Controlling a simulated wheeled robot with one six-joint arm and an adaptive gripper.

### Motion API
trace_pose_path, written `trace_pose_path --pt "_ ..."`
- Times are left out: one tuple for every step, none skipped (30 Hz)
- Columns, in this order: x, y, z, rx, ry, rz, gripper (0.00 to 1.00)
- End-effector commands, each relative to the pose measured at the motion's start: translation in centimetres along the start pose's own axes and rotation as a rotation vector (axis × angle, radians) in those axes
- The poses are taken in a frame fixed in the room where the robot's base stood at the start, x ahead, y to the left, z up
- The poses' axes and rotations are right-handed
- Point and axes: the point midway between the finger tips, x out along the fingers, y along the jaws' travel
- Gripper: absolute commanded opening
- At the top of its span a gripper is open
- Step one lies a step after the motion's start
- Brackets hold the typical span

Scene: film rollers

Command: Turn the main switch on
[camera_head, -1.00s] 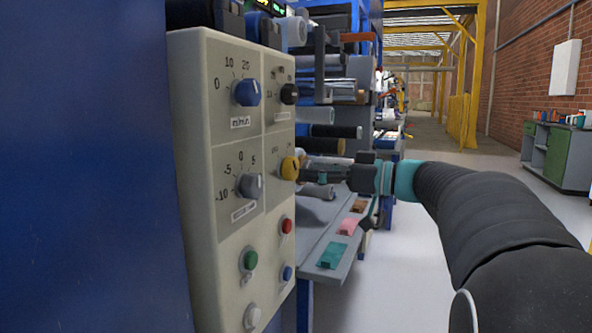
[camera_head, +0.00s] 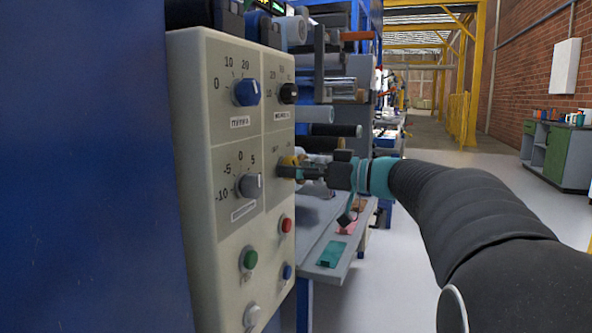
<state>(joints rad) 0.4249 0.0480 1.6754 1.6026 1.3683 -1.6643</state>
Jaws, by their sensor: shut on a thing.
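A cream control panel (camera_head: 195,150) stands at the left, with its face turned to the right. A yellow knob (camera_head: 286,166) sits on its right edge, with lettering beside it too small to read. My gripper (camera_head: 296,171) reaches in from the right and is shut on the yellow knob, its fingers covering much of it. I cannot tell the knob's pointer direction. A blue knob (camera_head: 246,92), a black knob (camera_head: 289,93) and a grey knob (camera_head: 250,186) are also on the panel. I cannot tell which control is the main switch.
Green (camera_head: 249,260), red (camera_head: 286,225) and blue (camera_head: 287,271) buttons sit low on the panel, with a pale one (camera_head: 252,315) below. Rollers (camera_head: 335,131) and a grey shelf (camera_head: 335,240) with coloured pieces lie behind my gripper. The floor to the right is open.

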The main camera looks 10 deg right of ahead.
Motion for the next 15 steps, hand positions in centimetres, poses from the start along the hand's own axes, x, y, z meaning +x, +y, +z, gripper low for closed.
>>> trace_pose_path --pt "0.01 -0.01 0.01 0.0 0.0 -0.001 0.18" --pt "0.01 -0.02 0.02 0.001 0.0 -0.001 0.18" --pt "0.01 -0.02 0.02 0.004 0.0 -0.001 0.18" --pt "0.01 -0.02 0.03 0.006 0.0 -0.001 0.18" --pt "0.01 -0.02 0.04 0.01 0.0 -0.001 0.18" --pt "0.01 -0.02 0.05 0.016 0.0 -0.001 0.18" --pt "0.01 -0.02 0.06 0.023 0.0 -0.001 0.18" --pt "0.01 -0.02 0.07 0.032 0.0 -0.001 0.18" --pt "0.01 -0.01 0.09 0.045 0.0 -0.001 0.18" --pt "0.02 -0.01 0.1 0.057 0.0 -0.001 0.18" --pt "0.02 -0.01 0.11 0.072 0.0 -0.001 0.18" --pt "0.02 -0.01 0.14 0.094 0.0 -0.002 0.18" --pt "0.02 -0.01 0.15 0.111 0.0 -0.002 0.18" --pt "0.03 -0.01 0.16 0.132 0.0 -0.002 0.18" --pt "0.03 -0.01 0.18 0.161 0.0 -0.002 0.18"
